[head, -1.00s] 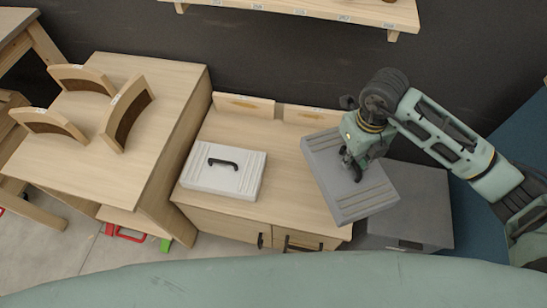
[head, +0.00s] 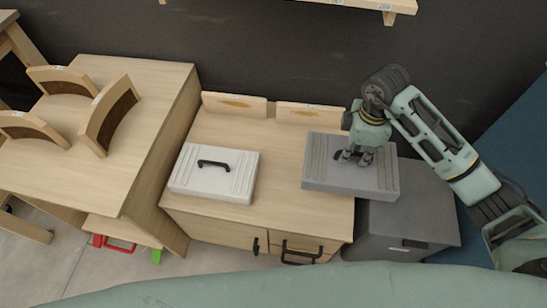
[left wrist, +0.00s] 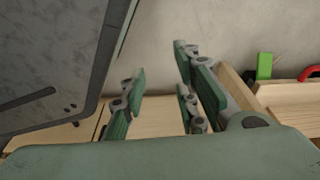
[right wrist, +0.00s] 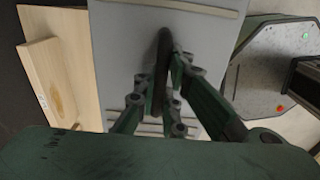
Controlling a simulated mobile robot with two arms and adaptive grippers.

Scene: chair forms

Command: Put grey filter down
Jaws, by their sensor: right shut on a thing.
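The grey filter (head: 322,165) is a flat grey box with ridges and a dark handle. In the head view it is over the right part of the wooden cabinet top and reaches past the right edge; I cannot tell whether it touches the top. My right gripper (head: 362,157) is shut on its handle (right wrist: 163,75), which shows between the fingers in the right wrist view. My left gripper (left wrist: 160,95) shows in the left wrist view with its fingers apart and nothing between them. It is out of the head view.
A white filter (head: 214,172) with a black handle lies on the left of the cabinet top (head: 277,205). A grey box (head: 425,205) stands right of the cabinet. Curved wooden chair parts (head: 108,112) stand on the left table. Two wooden pieces (head: 235,104) stand at the cabinet's back edge.

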